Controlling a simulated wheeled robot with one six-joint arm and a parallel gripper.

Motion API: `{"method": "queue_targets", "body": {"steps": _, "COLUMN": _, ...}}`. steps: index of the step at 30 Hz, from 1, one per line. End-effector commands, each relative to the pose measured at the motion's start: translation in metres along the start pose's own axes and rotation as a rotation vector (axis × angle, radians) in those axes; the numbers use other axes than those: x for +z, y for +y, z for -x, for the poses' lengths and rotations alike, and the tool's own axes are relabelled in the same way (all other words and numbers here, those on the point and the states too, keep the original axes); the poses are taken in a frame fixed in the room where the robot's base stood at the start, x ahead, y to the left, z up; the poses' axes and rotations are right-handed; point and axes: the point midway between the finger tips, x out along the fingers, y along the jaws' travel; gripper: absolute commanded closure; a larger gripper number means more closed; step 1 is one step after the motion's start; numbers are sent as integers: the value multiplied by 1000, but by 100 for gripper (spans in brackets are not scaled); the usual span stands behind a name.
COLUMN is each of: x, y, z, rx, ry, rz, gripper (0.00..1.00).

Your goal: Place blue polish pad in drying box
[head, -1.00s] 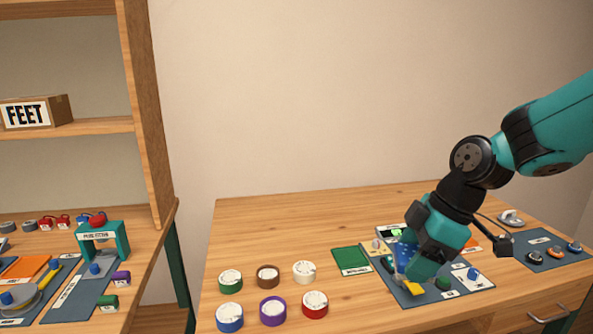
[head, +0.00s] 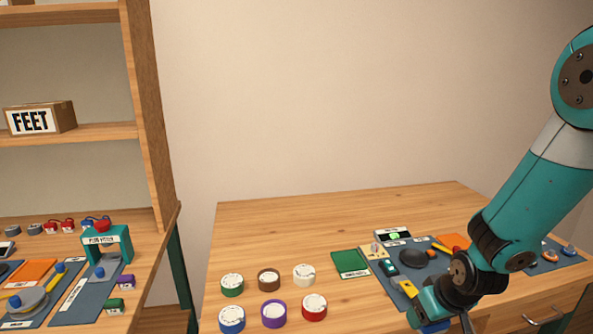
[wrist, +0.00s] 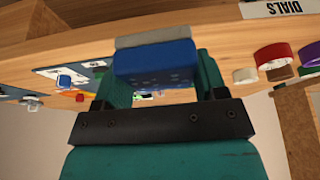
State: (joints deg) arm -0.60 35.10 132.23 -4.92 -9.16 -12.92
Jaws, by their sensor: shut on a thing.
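My gripper (wrist: 160,88) is shut on the blue polish pad (wrist: 155,62), a blue block with a grey layer along one face, held between the two teal fingers in the wrist view. In the head view my gripper (head: 432,318) is low at the front edge of the right table, and a bit of the blue pad (head: 434,327) shows under it at the picture's bottom. I cannot make out a drying box in either view.
A dark work mat (head: 385,283) with small tools and a dark round piece (head: 413,258) lies beside my arm. A green mat (head: 350,263) and several coloured dials (head: 268,279) are to its left. The table's back (head: 330,215) is clear. A left bench holds a teal press (head: 107,243).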

Motion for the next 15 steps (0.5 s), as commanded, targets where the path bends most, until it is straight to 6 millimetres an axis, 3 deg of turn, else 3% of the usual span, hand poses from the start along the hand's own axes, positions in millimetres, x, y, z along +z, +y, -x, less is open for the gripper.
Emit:
{"method": "queue_targets", "body": {"steps": 6, "x": 25, "y": 20, "z": -21, "rx": 82, "ry": -2, "rz": -199, "gripper": 62}}
{"method": "queue_targets", "body": {"steps": 15, "x": 78, "y": 14, "z": -52, "rx": 90, "ry": -2, "rz": -223, "gripper": 62}}
